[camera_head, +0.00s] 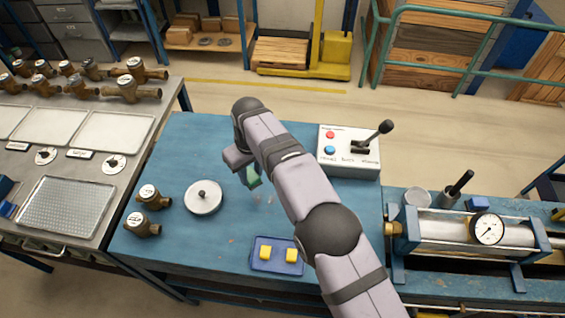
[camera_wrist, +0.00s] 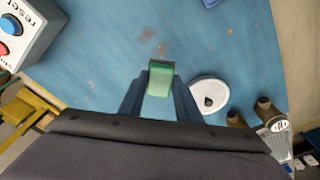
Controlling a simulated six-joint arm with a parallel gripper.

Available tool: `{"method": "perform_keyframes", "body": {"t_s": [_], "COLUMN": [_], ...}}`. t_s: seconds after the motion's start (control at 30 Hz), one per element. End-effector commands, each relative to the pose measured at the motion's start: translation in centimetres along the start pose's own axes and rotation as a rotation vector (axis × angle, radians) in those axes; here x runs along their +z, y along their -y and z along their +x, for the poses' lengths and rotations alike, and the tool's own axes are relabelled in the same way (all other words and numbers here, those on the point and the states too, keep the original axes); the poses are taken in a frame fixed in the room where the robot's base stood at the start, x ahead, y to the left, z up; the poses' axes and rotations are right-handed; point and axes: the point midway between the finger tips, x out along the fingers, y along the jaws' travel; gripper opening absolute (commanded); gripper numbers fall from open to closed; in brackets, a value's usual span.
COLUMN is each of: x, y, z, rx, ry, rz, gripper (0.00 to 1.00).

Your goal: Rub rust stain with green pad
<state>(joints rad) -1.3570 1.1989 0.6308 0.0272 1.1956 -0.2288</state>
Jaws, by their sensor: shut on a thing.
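My gripper (camera_head: 249,170) is shut on the green pad (camera_head: 253,179). In the wrist view the pad (camera_wrist: 160,81) sits between the two fingertips (camera_wrist: 160,90), its green face showing. The pad is over the middle of the blue bench top (camera_head: 180,148); I cannot tell whether it touches the surface. A brownish rust stain (camera_wrist: 147,34) shows on the bench just beyond the pad in the wrist view, with a smaller mark (camera_wrist: 160,49) nearer the pad. In the head view small faint marks (camera_head: 270,198) lie right of and below the pad.
A white round lidded dish (camera_head: 203,198) and brass meters (camera_head: 143,225) stand left. A blue tray (camera_head: 264,268) with yellow blocks lies at the front. A control box with lever (camera_head: 345,165) stands right, behind my arm. A pressure gauge rig (camera_head: 488,229) is far right.

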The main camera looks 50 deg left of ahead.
Motion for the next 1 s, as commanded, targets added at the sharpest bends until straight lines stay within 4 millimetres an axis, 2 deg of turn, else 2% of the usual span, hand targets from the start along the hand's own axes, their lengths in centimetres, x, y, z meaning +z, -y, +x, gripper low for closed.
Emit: {"method": "perform_keyframes", "body": {"t_s": [0.03, 0.2, 0.47, 1.0], "x": [-0.3, -0.7, -0.7, -0.1], "y": [0.9, 2.1, 2.3, 2.2], "z": [0.2, 0.5, 1.1, 5.8], "rx": [0.0, 0.0, 0.0, 0.0], "ry": [-0.001, -0.002, -0.002, -0.002], "rz": [-0.001, 0.005, 0.007, 0.006], "gripper": [0.05, 0.05, 0.05, 0.05]}}
